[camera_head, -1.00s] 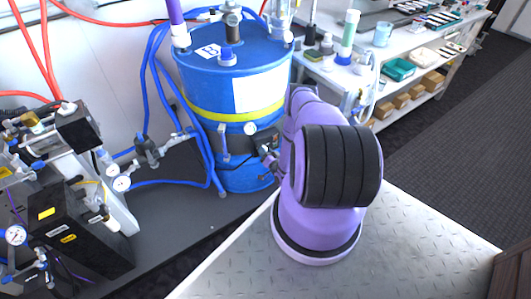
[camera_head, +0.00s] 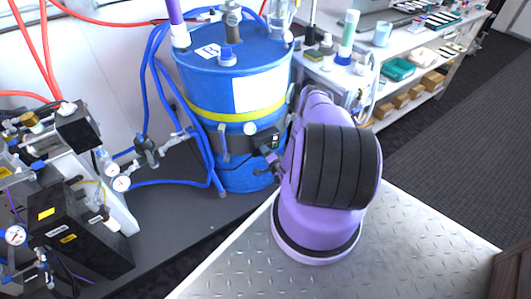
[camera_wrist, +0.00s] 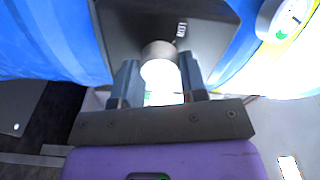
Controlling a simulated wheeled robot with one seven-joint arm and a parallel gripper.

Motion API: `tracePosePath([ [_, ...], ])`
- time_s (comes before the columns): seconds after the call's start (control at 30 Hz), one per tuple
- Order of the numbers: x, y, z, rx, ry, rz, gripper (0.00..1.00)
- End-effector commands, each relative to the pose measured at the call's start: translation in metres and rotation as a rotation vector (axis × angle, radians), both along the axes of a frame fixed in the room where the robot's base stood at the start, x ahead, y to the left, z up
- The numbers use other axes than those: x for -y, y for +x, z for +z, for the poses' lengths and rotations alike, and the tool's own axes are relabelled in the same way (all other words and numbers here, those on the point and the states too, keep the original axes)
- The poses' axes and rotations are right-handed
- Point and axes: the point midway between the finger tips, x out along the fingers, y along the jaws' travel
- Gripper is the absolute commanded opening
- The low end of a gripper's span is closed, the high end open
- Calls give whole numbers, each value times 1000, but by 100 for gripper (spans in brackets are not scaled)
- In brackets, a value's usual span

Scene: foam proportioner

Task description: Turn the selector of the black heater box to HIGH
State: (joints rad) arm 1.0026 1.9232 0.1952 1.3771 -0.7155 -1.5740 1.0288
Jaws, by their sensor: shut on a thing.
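The black heater box (camera_head: 262,138) is on the lower side of the blue drum, partly hidden behind my arm. In the wrist view the black box (camera_wrist: 125,32) fills the top middle, and its round grey selector knob (camera_wrist: 159,50) stands out towards me. My gripper (camera_wrist: 159,75) has one finger on each side of the knob and is shut on it. A small white label (camera_wrist: 182,30) is on the box face just beyond the knob; I cannot read its text. In the head view my gripper (camera_head: 272,158) is small and partly hidden at the box.
The blue drum (camera_head: 215,75) has a yellow band and blue hoses on its left. A round gauge (camera_wrist: 285,18) is close to the right of the box. Black equipment (camera_head: 80,235) stands at left. A shelf of labware (camera_head: 400,70) is at back right.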

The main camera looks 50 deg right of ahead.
Motion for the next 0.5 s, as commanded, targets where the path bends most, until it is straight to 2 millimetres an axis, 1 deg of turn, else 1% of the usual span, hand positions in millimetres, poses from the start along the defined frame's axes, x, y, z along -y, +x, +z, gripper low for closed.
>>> tracePosePath([
  [0.47,0,-1,-1,2,14,-1,16],
  [0.5,0,-1,-1,2,13,-1,49],
])
